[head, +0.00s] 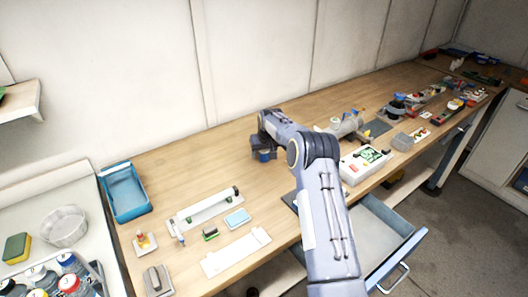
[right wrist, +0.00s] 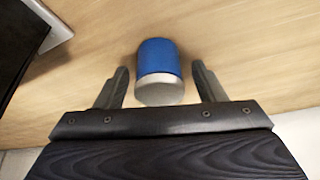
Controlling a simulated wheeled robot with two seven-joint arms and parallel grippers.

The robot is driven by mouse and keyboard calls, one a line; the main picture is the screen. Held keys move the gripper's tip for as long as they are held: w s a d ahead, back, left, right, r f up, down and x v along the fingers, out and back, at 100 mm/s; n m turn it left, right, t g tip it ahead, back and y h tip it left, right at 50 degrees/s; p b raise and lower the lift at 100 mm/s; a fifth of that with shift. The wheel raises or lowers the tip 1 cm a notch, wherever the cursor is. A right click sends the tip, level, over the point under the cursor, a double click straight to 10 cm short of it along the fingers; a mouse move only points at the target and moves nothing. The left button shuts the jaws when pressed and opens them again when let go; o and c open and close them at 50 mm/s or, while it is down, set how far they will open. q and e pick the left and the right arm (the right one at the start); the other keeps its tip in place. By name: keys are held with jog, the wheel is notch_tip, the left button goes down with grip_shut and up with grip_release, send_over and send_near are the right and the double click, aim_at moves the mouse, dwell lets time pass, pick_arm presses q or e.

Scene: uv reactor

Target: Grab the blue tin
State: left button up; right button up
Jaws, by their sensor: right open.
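The blue tin (right wrist: 158,58) stands on the wooden workbench in the right wrist view, blue on its side with a pale grey end facing me. My right gripper (right wrist: 160,72) is open, with one finger on each side of the tin and a visible gap on both sides. In the head view the right gripper (head: 264,150) is low over the middle of the bench, and a small bit of the blue tin (head: 264,155) shows beneath it; the rest is hidden. My left gripper is in neither view.
A blue tray (head: 126,192), a white rail part (head: 203,210) and a light blue block (head: 237,219) lie on the bench to the left. A white instrument box (head: 364,165) and an open drawer (head: 385,232) are to the right. A wall runs behind.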

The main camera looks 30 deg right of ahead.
jog(key=shift+f, duration=0.1)
jog(key=c, duration=1.1)
